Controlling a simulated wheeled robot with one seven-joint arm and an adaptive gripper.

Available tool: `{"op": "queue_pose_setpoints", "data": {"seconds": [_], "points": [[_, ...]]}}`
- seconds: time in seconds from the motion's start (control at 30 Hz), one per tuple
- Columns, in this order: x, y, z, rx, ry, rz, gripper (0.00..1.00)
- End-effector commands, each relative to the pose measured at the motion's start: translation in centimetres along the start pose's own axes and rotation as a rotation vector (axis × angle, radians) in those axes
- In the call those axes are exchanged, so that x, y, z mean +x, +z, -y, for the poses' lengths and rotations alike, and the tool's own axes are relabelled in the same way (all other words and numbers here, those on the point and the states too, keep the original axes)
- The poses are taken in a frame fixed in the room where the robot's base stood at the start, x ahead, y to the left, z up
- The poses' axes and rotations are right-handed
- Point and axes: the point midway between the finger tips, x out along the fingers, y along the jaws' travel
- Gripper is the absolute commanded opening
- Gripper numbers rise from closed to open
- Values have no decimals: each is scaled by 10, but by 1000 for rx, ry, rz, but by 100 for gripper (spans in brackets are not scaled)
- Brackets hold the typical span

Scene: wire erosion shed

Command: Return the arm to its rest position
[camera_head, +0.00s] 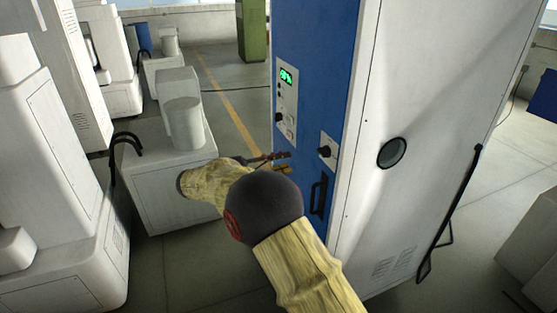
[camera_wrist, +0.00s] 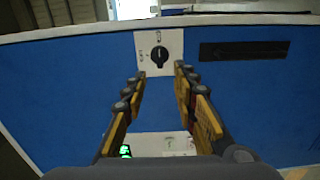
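My arm, with yellow sleeves and a dark joint, reaches from the bottom of the head view toward the blue front of a tall cabinet (camera_head: 312,50). My gripper (camera_head: 284,162) is beside that front, left of a black rotary knob (camera_head: 325,151) on a white plate. In the wrist view my gripper (camera_wrist: 158,74) has its two fingers spread, with nothing between them. The knob (camera_wrist: 158,55) shows just beyond the fingertips, roughly centred between them. It appears apart from the fingers, though the exact gap is hard to tell.
The cabinet has a control panel with a green display (camera_head: 288,77) and a black door handle (camera_head: 318,194). A white machine (camera_head: 168,190) stands left of my arm, and a larger one (camera_head: 60,230) at far left. Grey floor (camera_head: 222,80) with a yellow line is open behind.

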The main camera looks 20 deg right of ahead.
Motion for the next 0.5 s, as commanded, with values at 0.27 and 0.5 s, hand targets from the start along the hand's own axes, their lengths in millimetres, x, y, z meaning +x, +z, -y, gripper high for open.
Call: {"op": "queue_pose_setpoints", "data": {"seconds": [0.27,0.5], "points": [[0,-6,10,-65,-33,-26,28],[-4,17,96,-304,-268,-58,28]]}}
